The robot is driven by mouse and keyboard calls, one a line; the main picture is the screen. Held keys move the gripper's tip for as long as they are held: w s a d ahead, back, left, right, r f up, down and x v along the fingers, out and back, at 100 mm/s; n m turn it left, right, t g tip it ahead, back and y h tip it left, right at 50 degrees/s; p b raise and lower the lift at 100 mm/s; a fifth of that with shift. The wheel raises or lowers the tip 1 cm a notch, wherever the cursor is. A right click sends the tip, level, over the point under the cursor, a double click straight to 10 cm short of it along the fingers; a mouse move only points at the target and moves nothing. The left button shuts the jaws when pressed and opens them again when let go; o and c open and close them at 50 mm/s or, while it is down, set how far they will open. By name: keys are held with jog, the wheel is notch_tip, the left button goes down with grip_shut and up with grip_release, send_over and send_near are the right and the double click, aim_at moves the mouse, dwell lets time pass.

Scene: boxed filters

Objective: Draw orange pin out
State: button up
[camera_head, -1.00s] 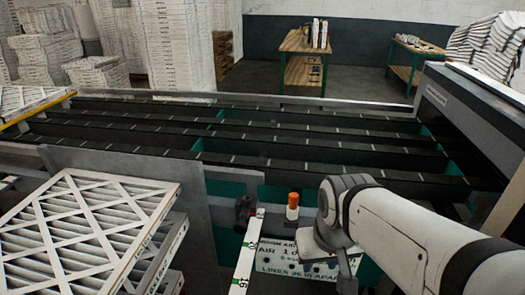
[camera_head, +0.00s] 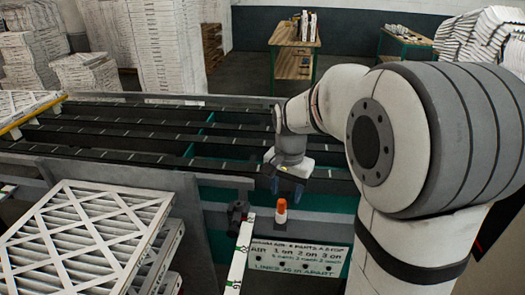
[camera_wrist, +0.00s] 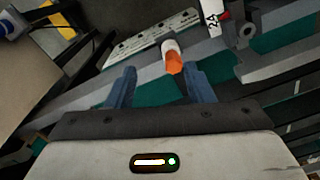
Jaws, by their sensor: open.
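The orange pin (camera_head: 281,206) has an orange top and a pale lower part. It stands upright on the grey rail of the conveyor, above the white sign plate. In the wrist view the orange pin (camera_wrist: 174,60) shows ahead of and between the two blue fingers. My gripper (camera_head: 288,188) is above and close to the pin in the head view. In the wrist view my gripper (camera_wrist: 157,84) is open with nothing between its fingers. I cannot tell exactly how far the fingertips are from the pin.
A white sign plate (camera_head: 300,257) with holes is below the pin. A white marked ruler bar (camera_head: 240,255) and a dark clamp (camera_head: 237,214) stand left of it. Boxed filters (camera_head: 85,235) are stacked at the left front. The dark conveyor lanes (camera_head: 120,135) behind are bare.

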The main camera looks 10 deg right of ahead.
aim_at(281, 200)
jog(key=w, duration=0.1)
jog(key=w+m+p, duration=0.1)
jog(key=w, duration=0.1)
jog(key=shift+w+f+m, duration=0.2)
jog(key=shift+w+m, duration=0.1)
jog(key=shift+f+p, duration=0.4)
jog(key=shift+f, duration=3.45)
jog(key=shift+c, duration=0.5)
jog(key=c, duration=0.9)
grip_shut()
jog(key=shift+r, duration=0.25)
jog(key=shift+s+r+p, duration=0.15)
jog(key=shift+r+p, duration=0.4)
jog(key=shift+r, duration=0.15)
jog(key=shift+s+r+p, duration=0.1)
jog(key=shift+r+p, duration=0.4)
jog(key=shift+r, duration=0.2)
jog(key=shift+r+p, duration=1.05)
jog(key=shift+r, duration=0.5)
